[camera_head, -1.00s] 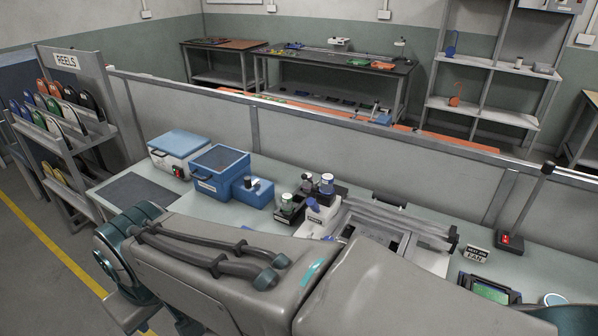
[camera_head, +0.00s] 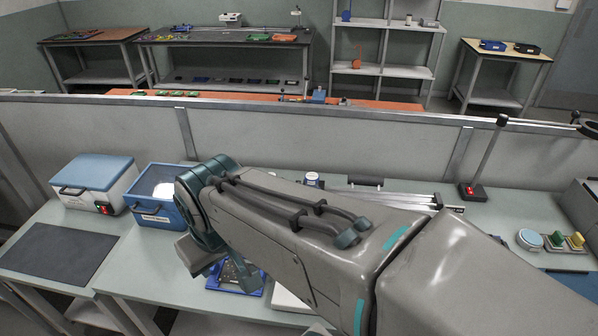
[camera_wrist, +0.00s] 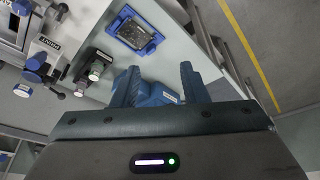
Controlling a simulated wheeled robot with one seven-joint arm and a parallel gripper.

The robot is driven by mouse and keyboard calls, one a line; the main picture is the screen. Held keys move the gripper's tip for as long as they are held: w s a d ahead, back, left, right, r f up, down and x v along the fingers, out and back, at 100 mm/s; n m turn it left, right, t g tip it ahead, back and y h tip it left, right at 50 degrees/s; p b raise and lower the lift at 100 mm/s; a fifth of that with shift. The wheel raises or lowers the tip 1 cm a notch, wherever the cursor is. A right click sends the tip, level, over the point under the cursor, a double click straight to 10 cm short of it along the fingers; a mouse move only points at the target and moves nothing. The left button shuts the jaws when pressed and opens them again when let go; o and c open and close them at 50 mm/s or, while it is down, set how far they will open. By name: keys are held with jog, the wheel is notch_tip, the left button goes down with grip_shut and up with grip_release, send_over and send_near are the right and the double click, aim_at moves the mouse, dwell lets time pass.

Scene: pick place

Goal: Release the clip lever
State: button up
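My gripper (camera_wrist: 158,82) shows in the wrist view with its two dark fingers spread apart, and I see nothing clamped in them. A blue labelled object (camera_wrist: 157,95) shows in the gap between the fingers; I cannot tell how far below it is. A blue frame holding a dark circuit board (camera_wrist: 136,32) lies above the fingers in the wrist view. Its counterpart in the head view (camera_head: 236,276) is partly hidden by my arm. A fixture with a label and blue knobs (camera_wrist: 45,48) is at the upper left. I cannot pick out the clip lever for certain.
A dark mat (camera_head: 60,262) is bare. A red-lit lamp base (camera_head: 472,191) and round buttons (camera_head: 530,238) are at right. A low partition (camera_head: 320,145) runs behind.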

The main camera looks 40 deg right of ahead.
jog(key=w+d+f+n+g+h+b, duration=0.25)
jog(key=d+f+g+h+b, duration=0.3)
jog(key=d+f+h, duration=0.65)
jog(key=w+d+f+n+t+h+b, duration=0.1)
jog(key=w+d+n+t+h+b, duration=0.2)
jog(key=w, duration=0.4)
jog(key=w+d+n+t+h+b, duration=0.2)
jog(key=w+n+t, duration=0.2)
jog(key=w+n, duration=0.15)
jog(key=shift+m, duration=0.5)
jog(key=p+x, duration=0.1)
jog(key=x, duration=0.8)
jog(key=w+p+x, duration=0.1)
jog(key=x, duration=0.3)
jog(key=shift+w+d+r+p, duration=0.1)
jog(key=shift+w+d+p, duration=0.05)
jog(key=shift+p, duration=0.15)
grip_shut()
